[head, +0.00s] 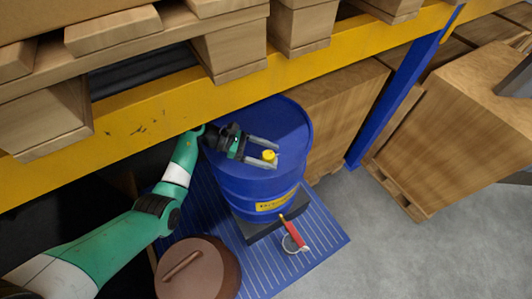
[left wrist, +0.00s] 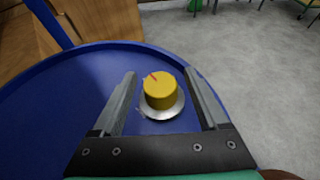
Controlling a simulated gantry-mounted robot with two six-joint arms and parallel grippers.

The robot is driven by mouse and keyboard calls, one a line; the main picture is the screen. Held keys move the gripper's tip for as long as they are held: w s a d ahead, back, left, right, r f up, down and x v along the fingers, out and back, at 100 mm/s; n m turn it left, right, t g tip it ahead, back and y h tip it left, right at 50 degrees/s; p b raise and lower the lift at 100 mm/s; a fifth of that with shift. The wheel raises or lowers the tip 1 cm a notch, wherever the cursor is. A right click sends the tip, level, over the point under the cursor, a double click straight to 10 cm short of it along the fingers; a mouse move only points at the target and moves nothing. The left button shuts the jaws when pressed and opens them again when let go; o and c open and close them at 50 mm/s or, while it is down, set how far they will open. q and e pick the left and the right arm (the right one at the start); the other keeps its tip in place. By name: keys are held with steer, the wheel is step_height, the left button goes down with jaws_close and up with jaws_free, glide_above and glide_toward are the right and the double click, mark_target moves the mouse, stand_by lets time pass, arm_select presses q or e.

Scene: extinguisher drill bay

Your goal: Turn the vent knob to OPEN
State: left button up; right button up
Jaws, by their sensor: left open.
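The vent knob (head: 269,155) is a small yellow cap on top of a blue drum (head: 292,115). In the left wrist view the knob (left wrist: 159,91) sits on a round silver base and has a red mark on its top edge, pointing to the upper left. My left gripper (head: 270,150) is open over the drum top, its two fingers on either side of the knob with a gap on both sides. No OPEN lettering is readable in either view. My right gripper is not in view.
A brown lidded container (head: 198,272) stands on the blue slatted platform (head: 325,235). A yellow rack beam (head: 330,50) runs close behind the drum. Grey floor (head: 400,255) is clear at right.

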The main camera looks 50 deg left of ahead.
arm_select(q)
steer(key=v, duration=0.5)
steer(key=shift+s+a, duration=0.2)
steer(key=shift+a, duration=0.2)
steer(key=s+a, duration=0.3)
steer(key=s+a+b, duration=0.1)
steer(key=s+a, duration=0.2)
steer(key=a, duration=0.1)
steer(key=shift+s+a+f, duration=0.1)
steer(key=shift+s+a, duration=0.15)
steer(key=shift+a, duration=0.05)
steer(key=shift+s+a, duration=0.4)
steer(key=shift+w+d, duration=0.1)
